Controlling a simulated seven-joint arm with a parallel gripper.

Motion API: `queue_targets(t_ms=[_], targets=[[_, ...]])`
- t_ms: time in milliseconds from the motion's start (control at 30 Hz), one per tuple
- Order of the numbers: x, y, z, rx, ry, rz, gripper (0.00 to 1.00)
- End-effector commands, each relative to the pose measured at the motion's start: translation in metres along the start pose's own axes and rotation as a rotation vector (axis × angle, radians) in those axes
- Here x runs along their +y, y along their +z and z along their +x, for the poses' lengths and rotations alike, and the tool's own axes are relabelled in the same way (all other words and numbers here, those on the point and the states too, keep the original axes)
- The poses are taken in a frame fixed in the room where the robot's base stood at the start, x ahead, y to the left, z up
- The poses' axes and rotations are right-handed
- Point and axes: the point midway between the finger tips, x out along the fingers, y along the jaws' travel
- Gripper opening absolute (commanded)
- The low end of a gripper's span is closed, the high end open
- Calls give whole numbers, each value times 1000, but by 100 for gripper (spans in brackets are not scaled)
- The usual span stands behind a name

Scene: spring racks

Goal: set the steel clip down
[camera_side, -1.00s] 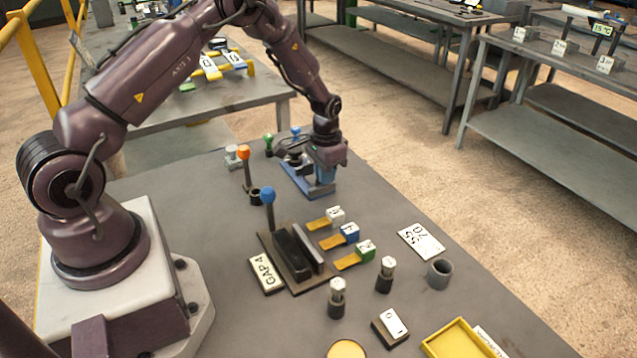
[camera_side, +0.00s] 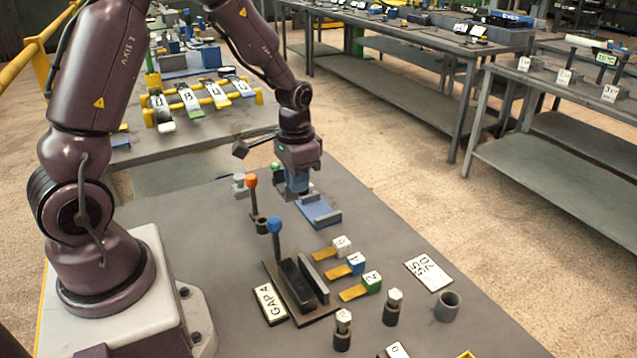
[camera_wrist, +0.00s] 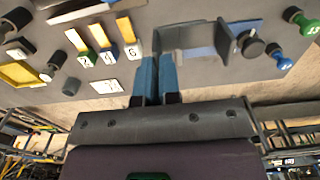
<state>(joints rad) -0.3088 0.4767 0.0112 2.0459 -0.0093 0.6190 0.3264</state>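My gripper (camera_wrist: 157,78) points down with its two blue fingers side by side and a narrow gap between them. In the side view the gripper (camera_side: 298,190) is just above the far end of a blue tray-like fixture (camera_side: 322,211). A grey channel-like piece (camera_wrist: 185,35), possibly the steel clip, shows at the fingertips and over the blue fixture in the wrist view. I cannot tell whether it is between the fingers or lying on the fixture. The fixture's near edge carries a low grey wall.
An orange-topped post (camera_side: 251,182) and a blue-topped post (camera_side: 274,226) stand on the left. The table right of the fixture is clear.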

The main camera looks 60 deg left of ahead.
Motion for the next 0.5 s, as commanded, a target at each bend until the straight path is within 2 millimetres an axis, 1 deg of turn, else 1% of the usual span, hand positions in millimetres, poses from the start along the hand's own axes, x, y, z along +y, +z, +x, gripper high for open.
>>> queue_targets(t_ms=[33, 100, 267, 367, 467, 500], targets=[[3, 9, -5, 2, -1, 0, 0], [6, 18, -10, 2, -1, 0, 0], [13, 31, -13, -4, 2, 9, 0], [26, 25, -10, -8, 8, 74, 0], [35, 17, -9, -7, 9, 249, 0], [39, 13, -9, -6, 10, 336, 0]])
